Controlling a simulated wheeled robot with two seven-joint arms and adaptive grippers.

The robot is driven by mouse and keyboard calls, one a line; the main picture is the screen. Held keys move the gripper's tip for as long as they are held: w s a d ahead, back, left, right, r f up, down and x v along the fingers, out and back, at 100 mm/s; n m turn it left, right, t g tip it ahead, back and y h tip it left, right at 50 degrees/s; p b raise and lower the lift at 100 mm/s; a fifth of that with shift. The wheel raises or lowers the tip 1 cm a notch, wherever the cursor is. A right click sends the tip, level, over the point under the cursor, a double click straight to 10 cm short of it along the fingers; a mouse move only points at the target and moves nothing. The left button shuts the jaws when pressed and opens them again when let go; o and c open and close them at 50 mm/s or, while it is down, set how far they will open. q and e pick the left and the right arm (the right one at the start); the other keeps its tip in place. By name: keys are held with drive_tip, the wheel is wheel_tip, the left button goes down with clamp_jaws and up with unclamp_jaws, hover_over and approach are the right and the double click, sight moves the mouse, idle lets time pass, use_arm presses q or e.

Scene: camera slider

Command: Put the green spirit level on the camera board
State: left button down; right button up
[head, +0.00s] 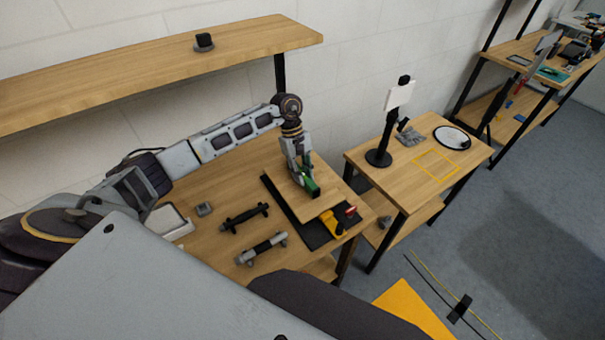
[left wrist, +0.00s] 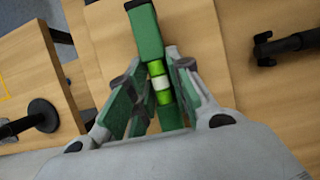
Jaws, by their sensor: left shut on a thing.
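The green spirit level (head: 311,188) is held in my left gripper (head: 302,174). In the left wrist view the level (left wrist: 147,32), with its bright yellow-green vial, sits between the fingers of my left gripper (left wrist: 157,85), which is shut on it. In the head view the level is over a light wooden board, which I take to be the camera board (head: 282,180), on a black mat (head: 283,203). I cannot tell whether the level touches the board. The gripper hides part of the board. My right gripper is not in view.
Two bar-shaped parts (head: 245,217) (head: 262,248), a small grey block (head: 204,209) and a white tray (head: 170,222) lie left of the mat. A yellow-and-black tool (head: 332,223) lies at the mat's front. A side table (head: 423,150) carries a black stand (head: 379,157).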

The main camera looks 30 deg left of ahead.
use_arm(q)
drive_tip(key=shift+f, duration=0.25)
drive_tip(key=c, duration=1.2)
unclamp_jaws()
drive_tip(key=shift+r, duration=0.15)
drive_tip(key=shift+r, duration=1.35)
drive_tip(key=shift+r, duration=0.1)
drive_tip(key=shift+r+p, duration=0.3)
drive_tip(key=shift+r, duration=1.6)
